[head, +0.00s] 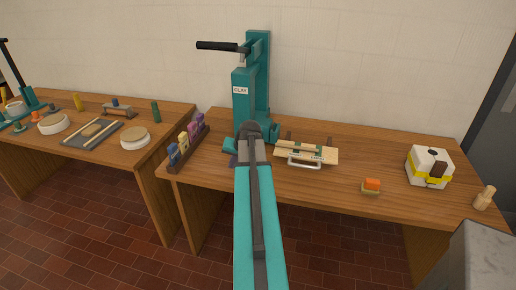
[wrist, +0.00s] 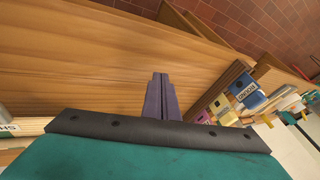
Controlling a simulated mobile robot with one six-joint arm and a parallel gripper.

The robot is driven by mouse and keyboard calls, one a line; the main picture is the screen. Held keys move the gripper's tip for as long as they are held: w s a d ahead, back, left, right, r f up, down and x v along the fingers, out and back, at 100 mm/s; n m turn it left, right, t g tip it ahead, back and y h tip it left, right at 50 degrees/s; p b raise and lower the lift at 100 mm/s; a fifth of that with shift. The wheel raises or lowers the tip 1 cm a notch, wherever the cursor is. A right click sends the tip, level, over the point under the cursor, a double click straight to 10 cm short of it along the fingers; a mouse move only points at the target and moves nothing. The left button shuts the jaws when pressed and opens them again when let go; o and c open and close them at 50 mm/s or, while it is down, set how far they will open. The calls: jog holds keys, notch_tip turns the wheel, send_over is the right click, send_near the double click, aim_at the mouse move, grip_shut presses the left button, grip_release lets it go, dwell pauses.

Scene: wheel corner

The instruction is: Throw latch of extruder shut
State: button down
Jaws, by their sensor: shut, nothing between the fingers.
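The teal extruder (head: 250,85) stands upright at the back of the right-hand table, with a "CLAY" label and a long black lever handle (head: 218,46) pointing left near its top. I cannot make out its latch; my arm covers part of the extruder's foot. My gripper (wrist: 159,80) is shut and empty, its two dark purple fingers together above bare wood in the wrist view. In the head view only a bit of it (head: 233,160) shows left of my arm, in front of the extruder's base.
A rack of coloured labelled pieces (head: 187,145) stands left of my gripper and also shows in the wrist view (wrist: 238,95). A wooden board with a metal handle (head: 306,153) lies right of my arm. An orange-topped block (head: 372,185) and a white box with yellow band (head: 429,167) sit farther right.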

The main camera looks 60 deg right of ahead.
jog(key=s+d+r+m+h, duration=0.2)
jog(key=s+d+r, duration=0.5)
jog(key=s+d, duration=0.5)
jog(key=shift+d+r+m+t, duration=0.4)
jog(key=shift+d+m, duration=0.1)
jog(key=shift+d, duration=0.1)
jog(key=shift+w+f, duration=0.1)
jog(key=shift+w, duration=0.05)
jog(key=p+x, duration=0.2)
jog(key=x, duration=0.8)
jog(key=shift+d+p, duration=0.15)
jog(key=shift+p, duration=0.2)
jog(key=shift+w+a+r+p, duration=0.1)
jog(key=shift+w+p, duration=0.15)
jog(key=shift+w, duration=0.3)
jog(key=shift+w+a+r+p, duration=0.1)
jog(key=shift+w+p, duration=0.15)
jog(key=shift+w, duration=0.35)
jog(key=shift+w+a+f, duration=0.1)
jog(key=shift+w+f, duration=0.05)
jog(key=shift+w, duration=0.6)
